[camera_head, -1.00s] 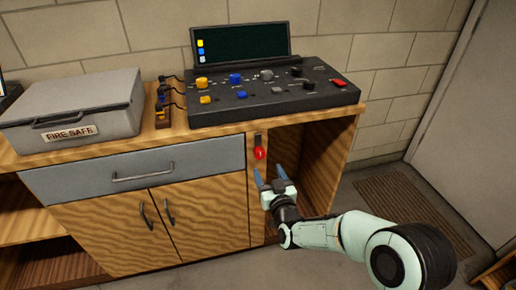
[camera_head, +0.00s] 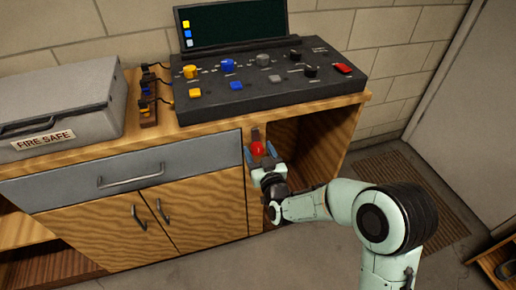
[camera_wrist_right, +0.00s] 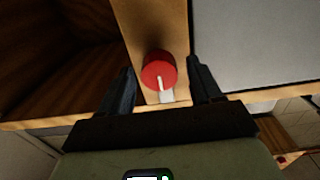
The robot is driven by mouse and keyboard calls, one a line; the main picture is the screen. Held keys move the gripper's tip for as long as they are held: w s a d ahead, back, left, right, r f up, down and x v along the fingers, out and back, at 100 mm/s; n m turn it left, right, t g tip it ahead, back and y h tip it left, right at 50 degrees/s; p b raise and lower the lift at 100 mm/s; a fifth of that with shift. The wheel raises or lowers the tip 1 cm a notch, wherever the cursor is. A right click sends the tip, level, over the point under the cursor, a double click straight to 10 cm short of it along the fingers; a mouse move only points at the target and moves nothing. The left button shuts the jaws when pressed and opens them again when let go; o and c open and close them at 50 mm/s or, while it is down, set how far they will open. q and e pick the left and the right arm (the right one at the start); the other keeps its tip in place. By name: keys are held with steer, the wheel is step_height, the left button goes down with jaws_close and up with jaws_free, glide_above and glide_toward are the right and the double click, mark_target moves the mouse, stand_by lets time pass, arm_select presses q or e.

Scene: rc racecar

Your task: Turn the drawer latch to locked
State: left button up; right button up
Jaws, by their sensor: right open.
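The drawer latch is a red round knob (camera_head: 257,147) on the wooden post at the right end of the grey drawer (camera_head: 120,172). In the right wrist view the red knob (camera_wrist_right: 159,71) carries a white pointer line toward the bottom of the picture, near a pale plate (camera_wrist_right: 167,96). My right gripper (camera_head: 262,152) is open in front of the latch. In the wrist view its fingers (camera_wrist_right: 160,88) stand on either side of the knob, with gaps visible on both sides. The drawer appears shut. My left gripper is out of view.
A control console (camera_head: 262,80) with knobs and a screen stands on the wooden bench top (camera_head: 170,133). A grey fire safe (camera_head: 60,108) is at the left. An open wooden compartment (camera_head: 315,150) is right of the post. Cupboard doors (camera_head: 140,225) are below the drawer.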

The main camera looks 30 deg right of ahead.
steer(key=shift+s, duration=0.1)
steer(key=shift+c, duration=0.3)
steer(key=c, duration=1)
